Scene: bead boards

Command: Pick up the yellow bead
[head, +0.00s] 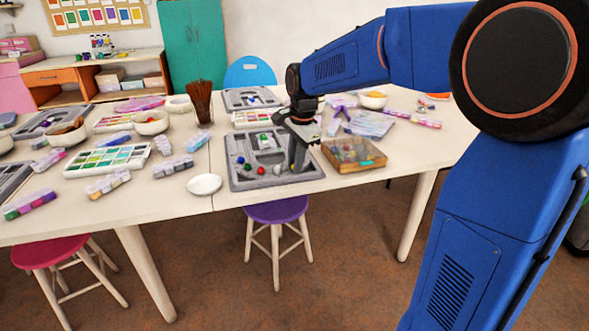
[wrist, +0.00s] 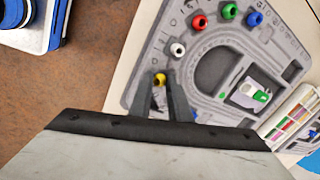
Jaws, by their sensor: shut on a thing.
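The yellow bead (wrist: 160,80) shows in the wrist view between the tips of my gripper (wrist: 161,88), which is shut on it. In the head view my gripper (head: 298,158) points down at the right part of the grey bead board (head: 243,183), and the yellow bead is hidden there. The board also fills the upper right of the wrist view (wrist: 210,40). I cannot tell whether the bead still touches the board.
White (wrist: 178,50), red (wrist: 199,22), green (wrist: 230,11) and blue (wrist: 255,18) beads lie in a curve on the board. A wooden-edged bead box (head: 368,164) stands close right of my gripper. A white dish (head: 204,185) lies left of the board.

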